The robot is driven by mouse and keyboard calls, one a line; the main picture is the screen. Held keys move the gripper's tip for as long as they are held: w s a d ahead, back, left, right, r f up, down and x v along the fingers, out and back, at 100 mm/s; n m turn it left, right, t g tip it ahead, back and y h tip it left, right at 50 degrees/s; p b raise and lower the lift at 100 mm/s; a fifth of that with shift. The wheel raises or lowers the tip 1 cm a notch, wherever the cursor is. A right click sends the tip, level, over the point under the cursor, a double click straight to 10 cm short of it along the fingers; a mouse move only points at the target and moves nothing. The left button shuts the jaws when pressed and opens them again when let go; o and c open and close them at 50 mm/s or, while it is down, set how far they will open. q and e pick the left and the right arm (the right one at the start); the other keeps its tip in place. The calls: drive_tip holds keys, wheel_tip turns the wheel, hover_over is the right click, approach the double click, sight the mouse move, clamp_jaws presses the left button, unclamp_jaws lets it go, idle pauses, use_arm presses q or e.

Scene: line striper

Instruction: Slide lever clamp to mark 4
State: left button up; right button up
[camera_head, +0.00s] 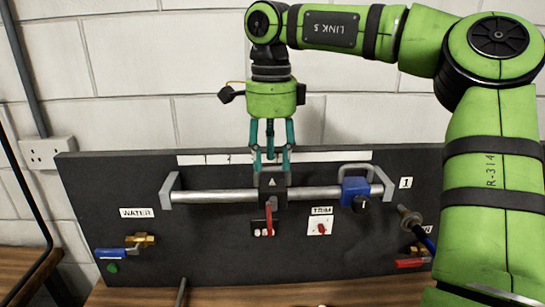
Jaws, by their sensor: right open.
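A silver rail (225,196) runs across the black panel between two end brackets. A black lever clamp block (273,190) with a white arrow mark sits near the middle of the rail, its red lever (268,220) hanging down. My right gripper (272,174) points down with open fingers at the top of the black block. Whether the fingers touch it, I cannot tell. My left gripper is not in view.
A blue block (355,191) with a grey handle sits at the rail's right end. A TRIM switch (320,226) is below the rail. A blue-handled WATER valve (112,253) is at lower left, a red-handled valve (410,262) at lower right. The rail left of the black block is clear.

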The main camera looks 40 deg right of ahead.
drive_tip(key=shift+s+d+f, duration=0.1)
drive_tip(key=shift+d+f, duration=0.1)
drive_tip(key=shift+f, duration=0.5)
drive_tip(key=shift+a, duration=0.1)
clamp_jaws()
drive_tip(key=shift+s+d, duration=0.45)
drive_tip(key=shift+d, duration=0.15)
unclamp_jaws()
